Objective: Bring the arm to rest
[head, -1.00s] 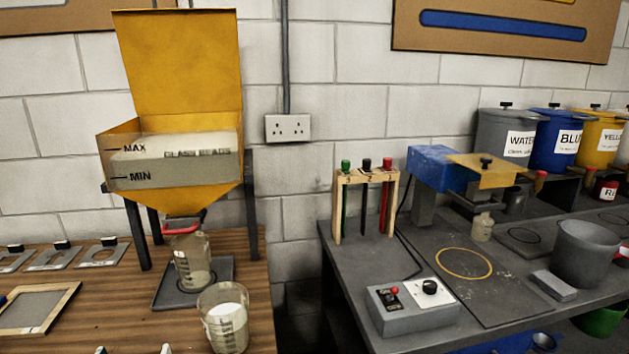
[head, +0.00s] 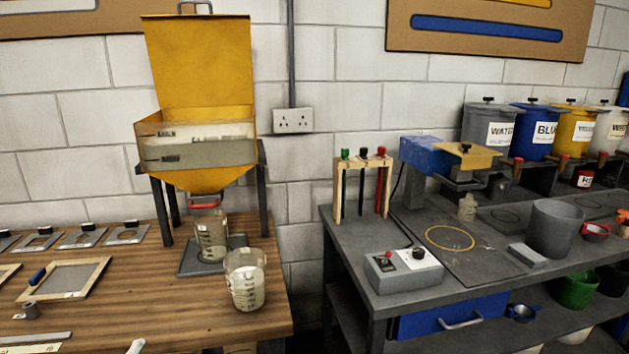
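Neither of my grippers can be made out in the head view. A small pale piece (head: 137,346) shows at the bottom edge over the wooden bench, and I cannot tell what it is. A glass jug (head: 210,238) with a red-rimmed spout above it stands on a dark tray (head: 187,268) under the yellow hopper (head: 197,65). A second beaker (head: 245,282) with white contents stands upright on the wooden bench (head: 190,320), in front of the tray.
The grey bench (head: 345,248) on the right holds a control box (head: 403,272), a rack of coloured rods (head: 338,190) and a grey bucket (head: 553,230). Labelled drums (head: 487,118) stand behind. A blue drawer (head: 415,325) sits below. A gap separates the benches.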

